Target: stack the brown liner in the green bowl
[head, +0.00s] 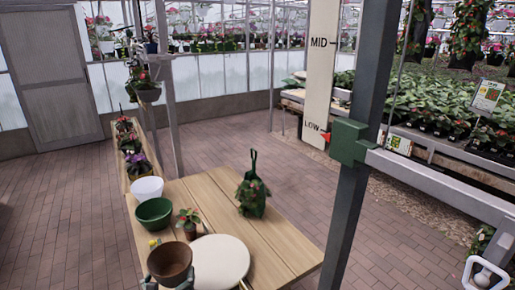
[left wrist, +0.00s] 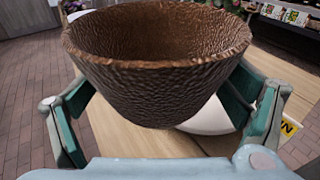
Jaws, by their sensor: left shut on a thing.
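The brown liner (head: 170,262) is a rough, dark brown pot shape, upright, at the front of the wooden table in the head view. My left gripper (head: 170,280) is shut on it, and in the left wrist view the liner (left wrist: 155,75) sits between the two green fingers (left wrist: 160,110). The green bowl (head: 154,213) stands on the table beyond the liner, a little to its left, and looks empty. I cannot tell how high the liner is above the table. My right gripper does not show.
A white bowl (head: 146,189) stands just behind the green bowl. A small potted plant (head: 188,222) stands close to its right. A round pale disc (head: 222,258) lies right of the liner. A leafy hanging plant (head: 252,198) stands farther right. A dark post (head: 350,190) rises beyond the table's right side.

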